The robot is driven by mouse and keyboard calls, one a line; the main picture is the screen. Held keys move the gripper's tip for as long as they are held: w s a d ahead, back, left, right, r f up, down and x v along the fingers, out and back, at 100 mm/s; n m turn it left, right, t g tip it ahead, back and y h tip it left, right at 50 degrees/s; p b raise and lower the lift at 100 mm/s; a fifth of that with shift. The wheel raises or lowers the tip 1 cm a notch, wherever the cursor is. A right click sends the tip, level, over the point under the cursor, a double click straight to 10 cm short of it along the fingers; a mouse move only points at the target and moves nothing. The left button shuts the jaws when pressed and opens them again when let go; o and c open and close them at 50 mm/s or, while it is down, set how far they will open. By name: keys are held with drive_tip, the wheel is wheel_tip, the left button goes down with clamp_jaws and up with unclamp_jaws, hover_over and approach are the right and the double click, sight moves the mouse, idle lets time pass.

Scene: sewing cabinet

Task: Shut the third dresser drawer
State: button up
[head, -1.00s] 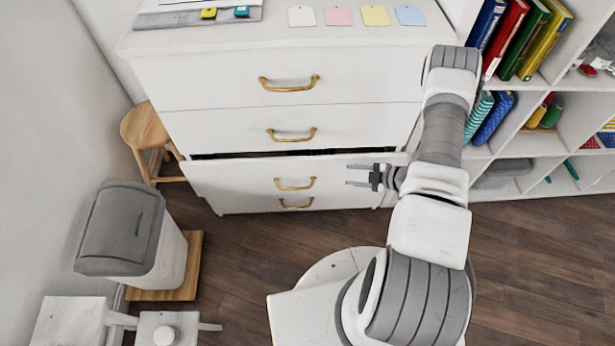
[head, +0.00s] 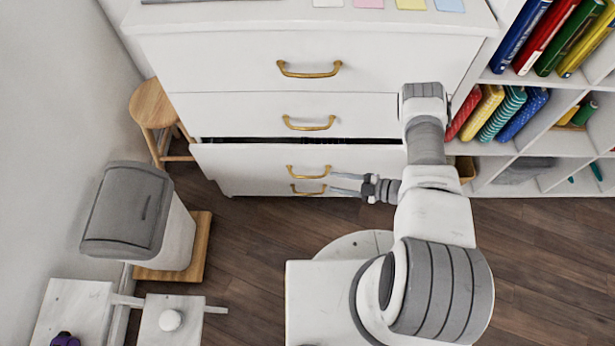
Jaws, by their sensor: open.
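The white dresser (head: 220,65) stands ahead with several brass-handled drawers. Its third drawer (head: 245,165) is pulled out a little, with a dark gap along its top edge. The third drawer's brass handle (head: 308,171) is in the middle of its front. The drawers above it look closed. My gripper (head: 347,183) is open and empty, with its two fingers pointing left. It is in front of the right part of the third drawer, its fingertips just right of the handle in the picture. I cannot tell whether they touch the drawer front.
A grey-lidded bin (head: 128,210) on a wooden base and a wooden stool (head: 152,105) stand to the left. A bookshelf (head: 500,150) with books stands right of the dresser. White furniture (head: 75,310) is at the lower left. Wooden floor (head: 245,255) is clear before the dresser.

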sight(307, 177)
drive_tip(key=b+x, duration=0.1)
drive_tip(key=x, duration=1)
drive_tip(key=shift+b, duration=0.4)
clamp_jaws()
idle(0.7)
